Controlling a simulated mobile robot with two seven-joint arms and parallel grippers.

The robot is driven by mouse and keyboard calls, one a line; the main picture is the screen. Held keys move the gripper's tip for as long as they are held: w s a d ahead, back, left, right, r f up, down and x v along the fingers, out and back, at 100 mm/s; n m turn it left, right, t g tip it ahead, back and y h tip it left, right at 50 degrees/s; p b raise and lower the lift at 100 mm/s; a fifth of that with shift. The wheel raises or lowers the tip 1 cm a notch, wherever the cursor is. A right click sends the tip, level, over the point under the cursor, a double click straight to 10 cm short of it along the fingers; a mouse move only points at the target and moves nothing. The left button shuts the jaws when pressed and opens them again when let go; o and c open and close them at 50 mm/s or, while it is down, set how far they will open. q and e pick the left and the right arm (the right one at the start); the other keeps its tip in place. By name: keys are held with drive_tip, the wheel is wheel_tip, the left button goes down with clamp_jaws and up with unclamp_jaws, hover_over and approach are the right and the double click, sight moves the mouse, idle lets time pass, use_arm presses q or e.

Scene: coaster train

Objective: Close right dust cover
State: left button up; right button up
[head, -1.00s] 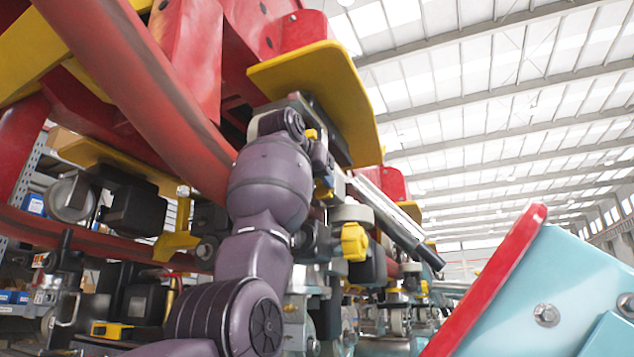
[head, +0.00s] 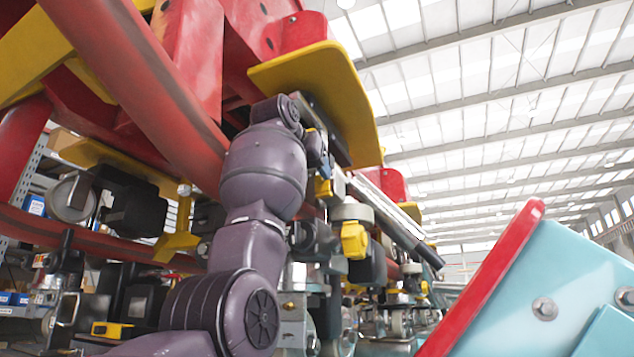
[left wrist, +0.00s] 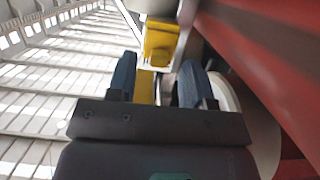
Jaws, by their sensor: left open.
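The coaster train's red and yellow underside fills the left and middle of the head view. A flat yellow panel (head: 315,85) hangs tilted above my arm. A small yellow block (head: 354,241) sits lower on the train, beside a pale wheel. I cannot tell for sure which part is the right dust cover. My left gripper (head: 320,165) is mostly hidden behind my purple arm, under the yellow panel. In the left wrist view its blue fingers (left wrist: 156,80) are apart and empty, with a yellow block (left wrist: 160,42) beyond the tips. My right gripper is out of view.
A thick red rail (head: 140,85) runs diagonally beside my arm. A silver and black rod (head: 395,222) slopes down to the right of the gripper. A light blue panel with a red edge (head: 482,285) stands at lower right. Open air lies between them.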

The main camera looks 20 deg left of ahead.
use_arm(q)
drive_tip(key=b+v, duration=0.2)
drive_tip(key=v, duration=0.6)
drive_tip(key=shift+s, duration=0.15)
idle(0.4)
